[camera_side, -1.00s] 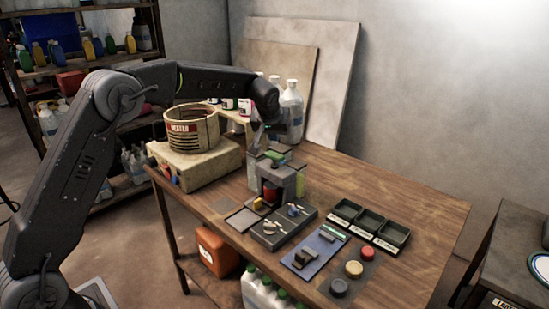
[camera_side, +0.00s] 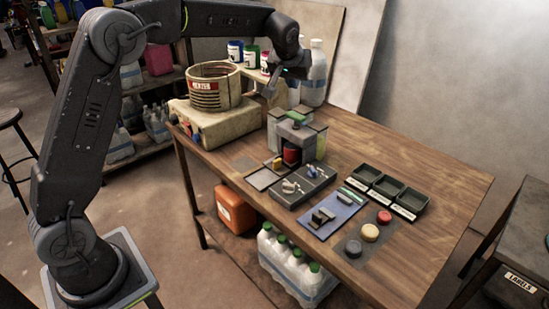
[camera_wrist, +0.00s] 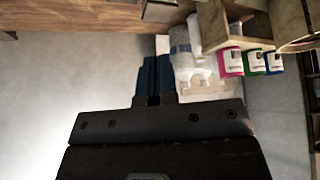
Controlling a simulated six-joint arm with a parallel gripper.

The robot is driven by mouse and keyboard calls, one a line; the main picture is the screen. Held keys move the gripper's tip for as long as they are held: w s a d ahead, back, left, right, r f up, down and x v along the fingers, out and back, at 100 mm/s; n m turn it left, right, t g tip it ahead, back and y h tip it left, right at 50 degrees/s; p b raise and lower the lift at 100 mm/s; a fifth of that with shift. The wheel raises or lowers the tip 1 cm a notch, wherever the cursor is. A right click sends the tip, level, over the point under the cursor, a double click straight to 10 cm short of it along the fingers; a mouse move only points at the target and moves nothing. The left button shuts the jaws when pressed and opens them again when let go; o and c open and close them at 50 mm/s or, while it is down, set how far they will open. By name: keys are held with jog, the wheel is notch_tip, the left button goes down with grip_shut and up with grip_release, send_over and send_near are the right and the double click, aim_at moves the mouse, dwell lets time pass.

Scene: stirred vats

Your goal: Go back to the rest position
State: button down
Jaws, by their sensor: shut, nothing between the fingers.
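My gripper (camera_side: 270,90) is raised above the back of the wooden table (camera_side: 420,185), next to the large clear bottles (camera_side: 317,75). It is small and partly dark in the side view. In the wrist view my gripper (camera_wrist: 154,80) shows its two dark fingers side by side, touching, with nothing seen between them. The bottles (camera_wrist: 185,45) lie beyond the fingertips in that view.
A grey station (camera_side: 297,140), switch panels (camera_side: 303,185), three black trays (camera_side: 388,190) and round buttons (camera_side: 370,232) occupy the middle.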

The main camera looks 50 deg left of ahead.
jog(key=s+d+r+m+h, duration=0.1)
jog(key=s+d+r, duration=0.15)
jog(key=s, duration=0.35)
jog(key=s+d+r+m, duration=0.1)
jog(key=s+r, duration=0.2)
jog(key=s, duration=0.3)
jog(key=s+d+f+m+h, duration=0.1)
jog(key=s+d+f, duration=0.2)
jog(key=s, duration=1)
jog(key=s+d+f+m+h, duration=0.1)
jog(key=s+d+f+m, duration=0.1)
jog(key=s, duration=1.1)
jog(key=shift+d+f+m, duration=0.3)
jog(key=shift+d+f, duration=0.2)
jog(key=shift+f, duration=0.25)
jog(key=shift+w, duration=0.1)
